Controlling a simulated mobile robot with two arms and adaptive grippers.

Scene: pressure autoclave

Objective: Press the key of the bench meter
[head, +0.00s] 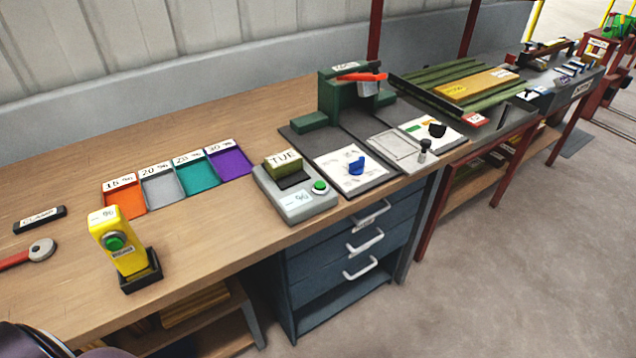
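A grey box-shaped meter (310,207), which I take to be the bench meter, stands on the wooden bench near its front edge. Its round green key (320,187) is on the right of the top face, beside a pale panel with small marks (297,200). An olive block labelled TUE (283,163) sits at the back of the meter, by a dark pad. A yellow handheld device (115,240) with a green button and a % label stands in a black holder to the left. Neither gripper shows in the head view.
Orange, grey, teal and purple trays (232,162) with % labels lie behind and left of the meter. A green press (343,95) with a red lever stands behind right. A red-handled tool (28,254) lies far left. The bench around the meter's front left is clear.

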